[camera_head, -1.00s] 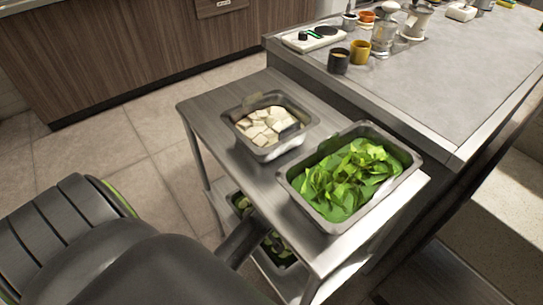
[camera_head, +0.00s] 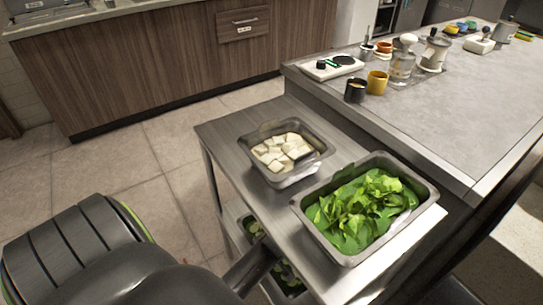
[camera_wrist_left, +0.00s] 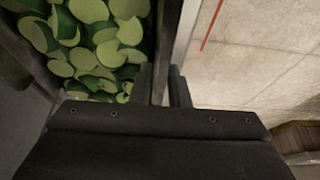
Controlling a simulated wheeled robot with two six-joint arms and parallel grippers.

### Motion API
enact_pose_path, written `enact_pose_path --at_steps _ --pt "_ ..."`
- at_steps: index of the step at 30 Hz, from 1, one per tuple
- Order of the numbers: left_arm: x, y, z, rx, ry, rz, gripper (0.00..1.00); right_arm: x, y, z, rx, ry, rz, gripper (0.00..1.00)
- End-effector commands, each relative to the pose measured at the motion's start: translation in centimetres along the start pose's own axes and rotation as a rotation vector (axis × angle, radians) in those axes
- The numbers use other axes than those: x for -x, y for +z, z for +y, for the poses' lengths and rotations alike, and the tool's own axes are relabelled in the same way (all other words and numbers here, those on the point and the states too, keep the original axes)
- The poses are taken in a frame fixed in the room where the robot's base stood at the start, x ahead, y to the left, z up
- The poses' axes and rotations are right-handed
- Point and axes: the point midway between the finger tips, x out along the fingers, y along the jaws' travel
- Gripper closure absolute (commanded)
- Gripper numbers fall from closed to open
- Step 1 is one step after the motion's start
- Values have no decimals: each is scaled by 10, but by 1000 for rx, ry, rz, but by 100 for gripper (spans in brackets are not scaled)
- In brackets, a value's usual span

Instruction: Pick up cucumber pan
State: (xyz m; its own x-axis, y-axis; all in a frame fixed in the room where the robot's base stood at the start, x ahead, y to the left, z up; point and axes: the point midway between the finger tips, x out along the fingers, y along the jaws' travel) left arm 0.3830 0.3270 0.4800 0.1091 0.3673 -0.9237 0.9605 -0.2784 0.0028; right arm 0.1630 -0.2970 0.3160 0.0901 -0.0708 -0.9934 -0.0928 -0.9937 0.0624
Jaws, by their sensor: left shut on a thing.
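The cucumber pan (camera_wrist_left: 162,42) is a metal pan full of green cucumber slices, at the upper left of the left wrist view. My left gripper (camera_wrist_left: 164,75) has one finger on each side of its rim and is shut on it. In the head view, green slices (camera_head: 287,277) show low on the cart, under its top shelf. My dark left arm comes in from the lower left and hides part of them. My right gripper is not in view.
A steel cart (camera_head: 222,136) carries a pan of white cubes (camera_head: 285,178) and a pan of green leaves (camera_head: 349,259) above. A counter (camera_head: 455,120) with jars and a small scale (camera_head: 322,70) stands behind. Open tiled floor (camera_head: 110,165) lies left.

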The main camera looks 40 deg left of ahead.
Motion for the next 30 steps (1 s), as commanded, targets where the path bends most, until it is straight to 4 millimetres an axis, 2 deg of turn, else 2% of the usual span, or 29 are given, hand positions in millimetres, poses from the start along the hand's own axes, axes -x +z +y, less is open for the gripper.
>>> enact_pose_path --at_steps 9,26,30 --pt "8 -4 -5 -1 -2 1 100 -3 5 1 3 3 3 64" --pt "66 -28 -3 1 3 3 100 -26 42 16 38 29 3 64" --pt "65 -28 -23 0 -2 3 100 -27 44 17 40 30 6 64"
